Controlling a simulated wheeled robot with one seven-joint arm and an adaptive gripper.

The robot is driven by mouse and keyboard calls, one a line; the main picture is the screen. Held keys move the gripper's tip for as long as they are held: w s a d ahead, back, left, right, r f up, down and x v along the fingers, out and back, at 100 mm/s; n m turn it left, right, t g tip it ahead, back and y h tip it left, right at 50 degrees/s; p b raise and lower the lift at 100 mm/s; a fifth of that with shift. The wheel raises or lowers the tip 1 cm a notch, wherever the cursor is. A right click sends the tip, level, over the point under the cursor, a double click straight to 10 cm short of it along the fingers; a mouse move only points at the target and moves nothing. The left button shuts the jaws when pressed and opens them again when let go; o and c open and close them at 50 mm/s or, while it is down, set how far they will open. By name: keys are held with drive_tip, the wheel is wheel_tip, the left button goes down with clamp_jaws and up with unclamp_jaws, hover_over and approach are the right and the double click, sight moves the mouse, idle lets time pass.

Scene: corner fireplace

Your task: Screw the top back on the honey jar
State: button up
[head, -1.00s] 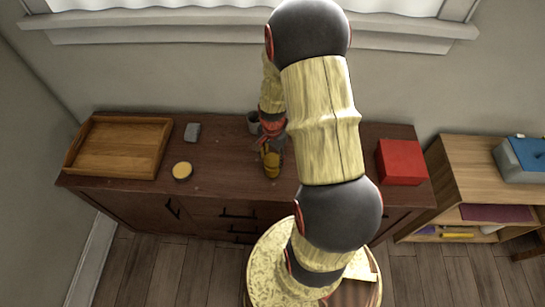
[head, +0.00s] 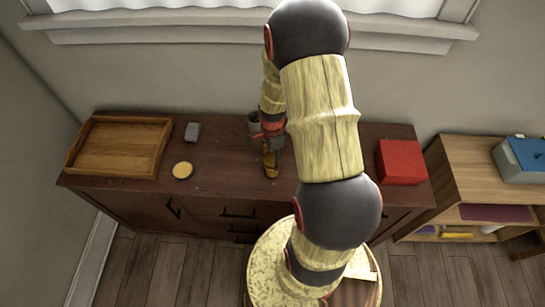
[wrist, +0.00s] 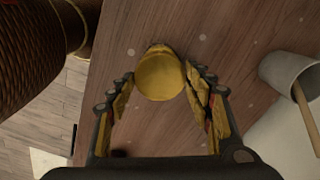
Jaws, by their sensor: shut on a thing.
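My gripper (wrist: 160,85) reaches straight down over the dark wooden cabinet, its two fingers on either side of a round mustard-yellow top (wrist: 160,77), closed on its rim. A slightly darker amber edge shows just past the top; it looks like the honey jar (wrist: 158,47) beneath. How well the two are joined or aligned cannot be seen. In the head view the gripper (head: 271,158) shows as a small amber and dark shape near the cabinet's middle, partly hidden by my arm.
A grey cup (wrist: 290,72) with a stick stands close to the gripper. The cabinet's front edge is near.

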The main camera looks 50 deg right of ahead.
drive_tip(key=o, duration=1.3)
drive_tip(key=o, duration=0.4)
drive_tip(key=shift+c, duration=0.2)
drive_tip(key=shift+r+p, duration=1.15)
drive_tip(key=shift+r, duration=0.35)
drive_tip(key=n, duration=1.5)
drive_tip(key=shift+p, duration=0.3)
